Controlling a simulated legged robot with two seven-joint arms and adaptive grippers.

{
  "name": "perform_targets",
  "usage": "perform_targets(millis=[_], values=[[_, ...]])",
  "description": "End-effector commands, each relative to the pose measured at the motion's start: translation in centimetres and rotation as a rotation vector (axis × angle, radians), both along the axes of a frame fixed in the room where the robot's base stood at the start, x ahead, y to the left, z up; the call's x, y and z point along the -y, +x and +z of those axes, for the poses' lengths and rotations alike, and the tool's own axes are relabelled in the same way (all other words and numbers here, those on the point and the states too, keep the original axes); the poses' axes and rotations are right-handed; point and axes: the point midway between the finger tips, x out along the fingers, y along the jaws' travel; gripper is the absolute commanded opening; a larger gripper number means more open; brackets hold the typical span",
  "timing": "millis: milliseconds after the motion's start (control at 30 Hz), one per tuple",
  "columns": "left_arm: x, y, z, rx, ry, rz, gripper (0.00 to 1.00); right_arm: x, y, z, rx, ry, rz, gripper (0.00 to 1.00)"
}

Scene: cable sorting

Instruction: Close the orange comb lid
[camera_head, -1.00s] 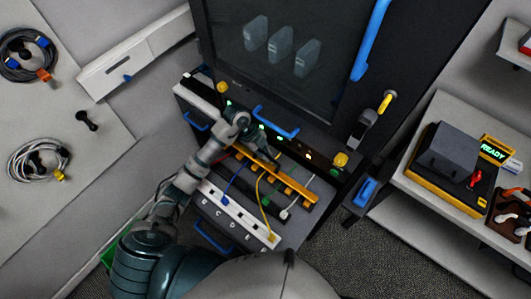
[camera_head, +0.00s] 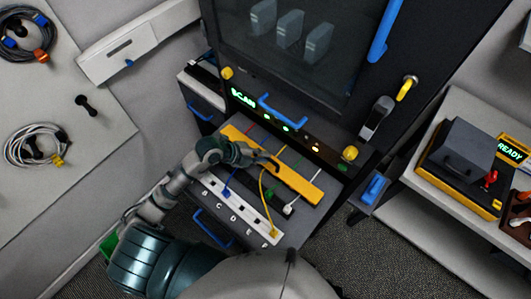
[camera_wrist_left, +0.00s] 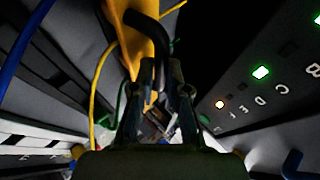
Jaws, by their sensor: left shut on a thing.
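The orange comb lid (camera_head: 298,183) is a long flat bar across the cable shelf at the cabinet's front. Its broad face is turned up in the head view, and part of it shows at the top of the left wrist view (camera_wrist_left: 140,40). Whether the lid is fully seated cannot be told. My right gripper is not in view.
A blue handle (camera_head: 283,108) and a lit panel sit behind the lid. Coiled cables (camera_head: 36,146) lie on the left table. A device reading READY (camera_head: 460,170) stands right.

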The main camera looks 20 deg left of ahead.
Motion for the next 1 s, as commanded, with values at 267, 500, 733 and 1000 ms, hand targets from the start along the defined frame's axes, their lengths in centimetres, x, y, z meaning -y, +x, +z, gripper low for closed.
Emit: perform_targets(millis=[267,500,733,1000], values=[[-0.4,-0.7,-0.9,0.075,-0.026,0.002,0.00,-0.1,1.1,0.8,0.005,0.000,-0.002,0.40],[-0.5,-1.0,-1.3,0.072,-0.025,0.002,0.00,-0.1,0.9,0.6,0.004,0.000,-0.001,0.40],[-0.5,-1.2,-1.7,0.066,-0.023,0.001,0.00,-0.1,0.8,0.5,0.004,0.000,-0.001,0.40],[-0.5,-1.3,-1.9,0.059,-0.022,-0.001,0.27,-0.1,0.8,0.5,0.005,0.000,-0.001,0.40]])
